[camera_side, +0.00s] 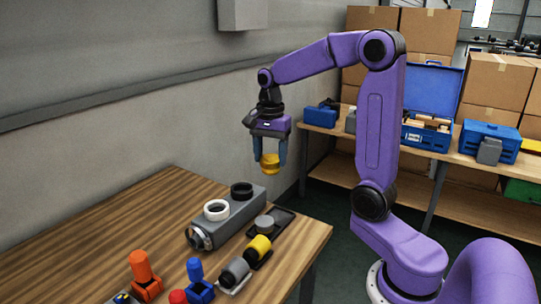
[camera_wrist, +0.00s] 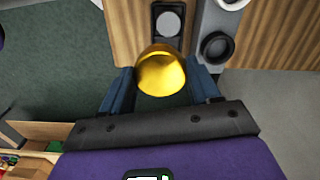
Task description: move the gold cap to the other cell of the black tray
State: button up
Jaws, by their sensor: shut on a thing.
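My gripper (camera_side: 269,160) is shut on the gold cap (camera_side: 269,164), raised well above the table near its far end. The gold cap (camera_wrist: 161,72) also shows between the two blue fingers in the wrist view. The black tray (camera_side: 286,214) lies on the table, below the gripper in the side view. A grey round cap (camera_side: 264,224) sits in one of its cells. In the wrist view the black tray (camera_wrist: 157,33) is ahead of the cap. Its nearer cell looks dark and empty, though the gold cap partly hides it.
A grey tank block (camera_side: 228,216) with a white ring (camera_side: 216,209) and a black ring (camera_side: 241,189) stands beside the tray. A yellow cylinder (camera_side: 258,247), a grey cylinder (camera_side: 235,270) and orange, blue and red parts lie nearer. The wooden table's (camera_side: 130,215) left side is clear.

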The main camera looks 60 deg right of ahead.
aim_at(270, 158)
jog(key=shift+r, duration=0.6)
dwell(0.6)
jog(key=shift+r, duration=2.4)
